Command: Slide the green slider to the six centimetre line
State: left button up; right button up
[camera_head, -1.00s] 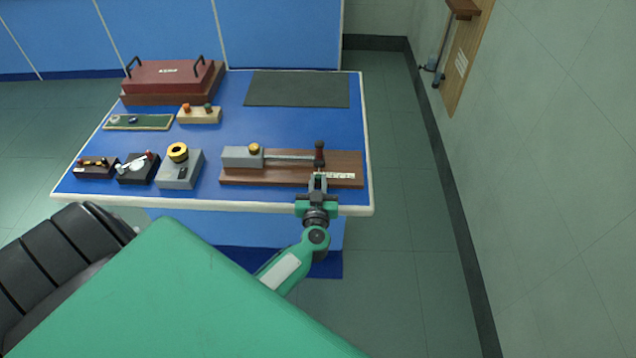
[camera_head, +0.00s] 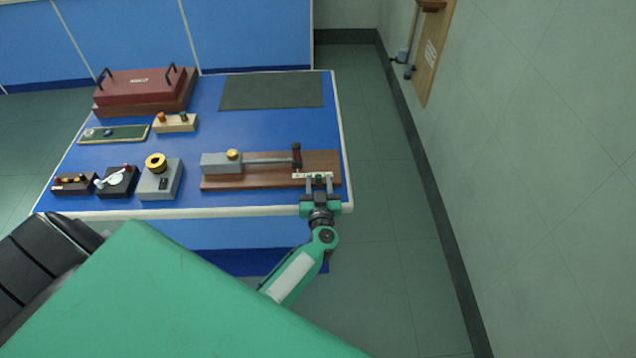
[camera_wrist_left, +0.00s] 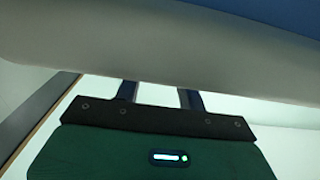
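A brown board (camera_head: 250,182) lies near the front right of the blue table. It carries a grey block (camera_head: 214,163) with a yellow knob, a metal rod (camera_head: 265,160), a dark upright post (camera_head: 297,155) and a short white scale strip (camera_head: 312,176). The green slider cannot be told apart with certainty at this size; the scale's lines are unreadable.
A grey box with a yellow ring (camera_head: 160,180) and small dark devices stand left of the board. A red case (camera_head: 140,87) and dark mat (camera_head: 270,92) lie behind. The blue middle is clear.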

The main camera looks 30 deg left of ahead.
pick_arm(q)
jog(key=shift+s, duration=0.1)
jog(key=b+v, duration=0.1)
jog(key=v, duration=1.2)
jog(key=shift+s+d+b, duration=0.2)
jog(key=shift+d+b, duration=0.05)
jog(key=shift+b, duration=0.05)
